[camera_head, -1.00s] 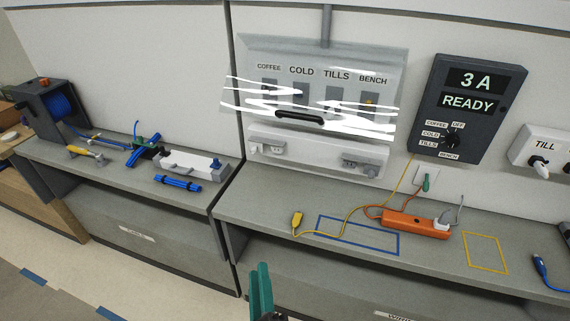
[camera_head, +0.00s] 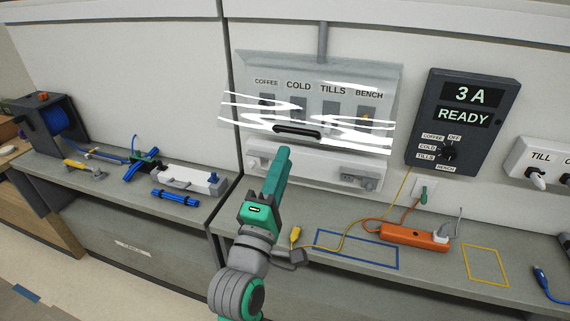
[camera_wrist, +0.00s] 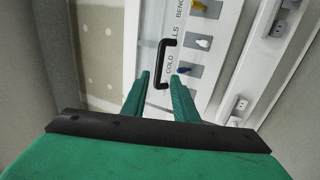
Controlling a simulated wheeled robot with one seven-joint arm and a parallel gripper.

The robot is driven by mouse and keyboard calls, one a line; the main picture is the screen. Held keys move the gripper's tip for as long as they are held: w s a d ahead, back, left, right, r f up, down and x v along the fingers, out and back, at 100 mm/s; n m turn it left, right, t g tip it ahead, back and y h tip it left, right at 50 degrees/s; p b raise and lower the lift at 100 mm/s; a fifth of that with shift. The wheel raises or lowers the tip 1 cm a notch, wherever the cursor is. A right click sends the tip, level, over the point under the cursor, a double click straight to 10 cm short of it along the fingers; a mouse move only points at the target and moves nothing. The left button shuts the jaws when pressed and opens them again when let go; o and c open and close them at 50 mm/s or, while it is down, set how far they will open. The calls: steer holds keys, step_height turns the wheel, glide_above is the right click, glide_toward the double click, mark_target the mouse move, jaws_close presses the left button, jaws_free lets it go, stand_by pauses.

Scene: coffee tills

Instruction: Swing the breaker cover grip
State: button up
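The breaker cover (camera_head: 383,90) is a clear panel with white glare streaks over a grey breaker box on the wall. Its grip, a black bar handle (camera_head: 297,131), runs along the lower edge. The cover looks closed. My gripper (camera_head: 283,150) is raised just below the grip in the head view. In the wrist view the two green fingers are apart, and the gap between their tips (camera_wrist: 158,76) is empty. The black grip (camera_wrist: 166,62) shows beyond and between the tips. I see no contact with it.
Behind the cover are switches labelled COFFEE, COLD, TILLS and BENCH. A white socket strip (camera_head: 340,172) sits below the box. A dark panel (camera_head: 462,122) reads 3 A READY. An orange power strip (camera_head: 412,236) and yellow cable plug (camera_head: 295,237) lie on the counter (camera_head: 440,268).

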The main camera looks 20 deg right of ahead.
mark_target(295, 133)
steer(key=x, duration=0.8)
steer(key=shift+d+r, duration=0.1)
steer(key=shift+r, duration=0.05)
jaws_close()
